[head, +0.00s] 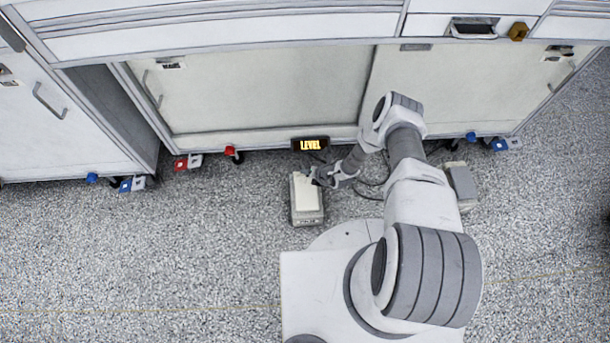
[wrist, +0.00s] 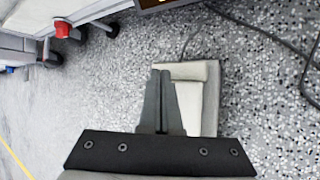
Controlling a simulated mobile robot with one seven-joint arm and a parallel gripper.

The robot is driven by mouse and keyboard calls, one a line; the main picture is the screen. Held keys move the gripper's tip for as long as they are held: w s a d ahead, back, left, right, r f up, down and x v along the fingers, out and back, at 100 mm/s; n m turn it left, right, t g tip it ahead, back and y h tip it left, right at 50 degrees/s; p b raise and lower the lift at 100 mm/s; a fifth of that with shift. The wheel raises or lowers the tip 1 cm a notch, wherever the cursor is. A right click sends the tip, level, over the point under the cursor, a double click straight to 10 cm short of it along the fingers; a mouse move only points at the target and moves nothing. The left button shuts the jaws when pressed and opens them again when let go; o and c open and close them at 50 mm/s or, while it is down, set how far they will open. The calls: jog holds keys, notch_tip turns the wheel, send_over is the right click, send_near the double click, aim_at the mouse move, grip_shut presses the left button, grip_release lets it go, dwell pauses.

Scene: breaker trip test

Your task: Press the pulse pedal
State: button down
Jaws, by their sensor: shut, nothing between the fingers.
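The pulse pedal (head: 308,203) is a grey box with a cream top plate, on the speckled floor in front of the cabinets. I cannot read its label clearly. In the wrist view the pedal (wrist: 200,95) lies just beyond and to the right of the fingers, partly hidden behind them. My gripper (head: 316,178) is over the pedal's upper right part in the head view. Its fingers are shut and empty, and they show side by side in the wrist view (wrist: 161,75). I cannot tell whether the fingertips touch the plate.
A lit LEVEL display (head: 310,144) stands behind the pedal. A second grey box (head: 461,185) sits to the right, past my arm. Dark cables (wrist: 270,45) run across the floor. Cabinets on castors, with red (head: 188,162) and blue pedals, line the back. Floor left of the pedal is clear.

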aim_at(305, 178)
jog(key=shift+f, duration=0.1)
jog(key=shift+f+b, duration=0.35)
jog(key=shift+s+f, duration=0.1)
jog(key=shift+f, duration=0.25)
dwell(0.5)
jog(key=shift+s+f+b, duration=0.25)
jog(key=shift+f+b, duration=0.15)
jog(key=shift+f, duration=0.1)
jog(key=shift+s+f+b, duration=0.25)
jog(key=shift+f+b, duration=0.15)
jog(key=shift+f, duration=0.05)
dwell(0.7)
jog(key=shift+r, duration=0.15)
notch_tip(305, 178, up, 2)
jog(key=shift+s+r+p, duration=0.1)
jog(key=shift+s+p, duration=0.05)
jog(key=shift+p, duration=1.05)
jog(key=shift+r, duration=0.1)
jog(key=shift+w+r, duration=0.1)
jog(key=shift+w, duration=0.15)
